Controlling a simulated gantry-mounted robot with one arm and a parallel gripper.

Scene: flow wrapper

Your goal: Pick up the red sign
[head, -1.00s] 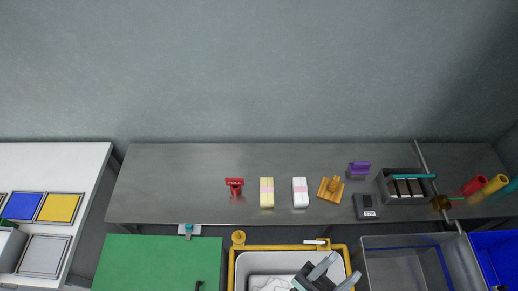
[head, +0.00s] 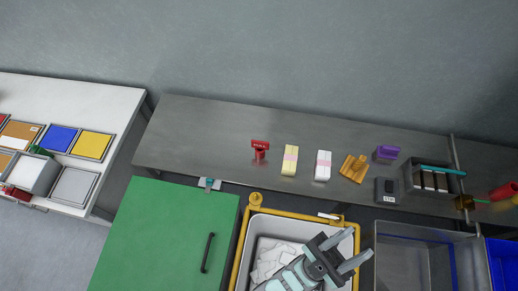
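The red sign (head: 260,149) stands upright on the grey metal bench, with its lettered plate on top of a short red post or base. It is left of a yellow stack with a pink band. My gripper (head: 355,256) is at the lower right of the head view, over the yellow-framed bin. Its two grey fingers are spread apart with nothing visible between them. It is to the right of the red sign and nearer the picture's bottom, well apart from it.
On the bench (head: 205,130), right of the sign, are the yellow stack (head: 289,161), a white stack (head: 323,166), an orange item (head: 353,168), a purple item (head: 386,153) and a dark device (head: 386,191). A green cabinet (head: 165,235) stands in front. The bench's left part is clear.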

